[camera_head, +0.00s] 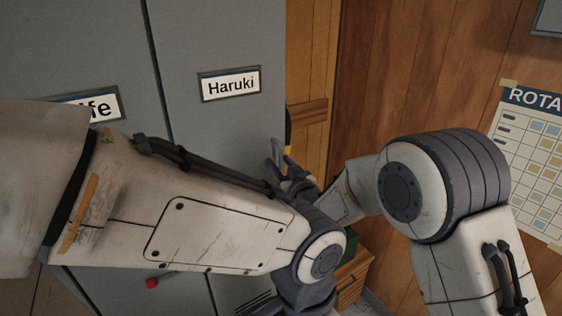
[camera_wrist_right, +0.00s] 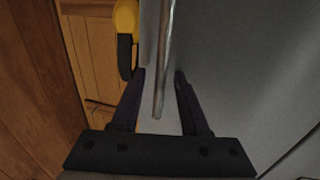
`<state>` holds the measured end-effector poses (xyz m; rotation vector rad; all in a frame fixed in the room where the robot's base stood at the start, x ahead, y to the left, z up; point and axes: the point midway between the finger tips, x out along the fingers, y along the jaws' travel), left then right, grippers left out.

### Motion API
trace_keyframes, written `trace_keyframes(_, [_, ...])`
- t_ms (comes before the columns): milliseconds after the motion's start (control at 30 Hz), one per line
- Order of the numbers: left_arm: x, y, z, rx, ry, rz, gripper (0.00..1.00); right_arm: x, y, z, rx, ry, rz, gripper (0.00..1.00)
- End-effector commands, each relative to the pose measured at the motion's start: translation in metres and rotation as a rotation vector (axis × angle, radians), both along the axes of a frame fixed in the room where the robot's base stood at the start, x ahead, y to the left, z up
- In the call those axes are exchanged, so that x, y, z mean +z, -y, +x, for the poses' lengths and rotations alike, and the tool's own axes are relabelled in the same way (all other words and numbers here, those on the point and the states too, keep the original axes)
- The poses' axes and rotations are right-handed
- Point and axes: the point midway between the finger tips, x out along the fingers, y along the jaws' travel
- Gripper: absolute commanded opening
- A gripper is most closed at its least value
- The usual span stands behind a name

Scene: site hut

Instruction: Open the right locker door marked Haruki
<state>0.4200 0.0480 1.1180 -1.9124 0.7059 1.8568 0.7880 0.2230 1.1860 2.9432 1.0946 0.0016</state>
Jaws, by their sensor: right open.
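The grey locker door marked Haruki (camera_head: 222,45) stands in the middle of the head view and looks shut, flush with the door beside it. Its white name plate (camera_head: 231,84) is clear. My right gripper (camera_head: 278,158) is at the door's right edge, partly hidden behind my left arm. In the right wrist view its fingers (camera_wrist_right: 160,75) are open on either side of a thin upright metal bar (camera_wrist_right: 166,50), which looks like the handle. I cannot tell whether they touch it. My left arm crosses the lower door; its gripper fingers are not seen.
A second locker door (camera_head: 95,45) is on the left, its name partly covered by my arm. A wood-panelled wall (camera_head: 415,70) with a rota chart (camera_head: 535,160) is on the right. A yellow and black object (camera_wrist_right: 126,30) hangs beside the locker. A small wooden cabinet (camera_head: 352,280) stands below.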

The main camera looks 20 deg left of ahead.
Motion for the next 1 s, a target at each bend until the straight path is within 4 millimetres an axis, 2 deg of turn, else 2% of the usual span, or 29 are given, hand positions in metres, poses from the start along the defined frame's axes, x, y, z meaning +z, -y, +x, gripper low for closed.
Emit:
trace_keyframes(167, [-0.0003, 0.0, 0.0, 0.0, 0.0, 0.0, 0.5, -0.0004, -0.0001, 0.0, 0.0, 0.0, 0.0, 0.45])
trace_keyframes(200, [-0.0003, 0.0, 0.0, 0.0, 0.0, 0.0, 0.5, -0.0004, -0.0001, 0.0, 0.0, 0.0, 0.0, 0.41])
trace_keyframes(267, [-0.0003, 0.0, 0.0, 0.0, 0.0, 0.0, 0.5, -0.0004, -0.0001, -0.0001, 0.0, 0.0, 0.0, 0.18])
trace_keyframes(300, [-0.0003, 0.0, 0.0, 0.0, 0.0, 0.0, 0.5, -0.0003, 0.0001, -0.0001, 0.0, 0.0, 0.0, 0.03])
trace_keyframes(333, [-0.0003, 0.0, 0.0, 0.0, 0.0, 0.0, 0.5, -0.0003, 0.0001, -0.0001, 0.0, 0.0, 0.0, 0.0])
trace_keyframes(1000, [-0.0002, 0.0, 0.0, 0.0, 0.0, 0.0, 0.5, -0.0001, 0.0003, -0.0002, 0.0, 0.0, 0.0, 0.0])
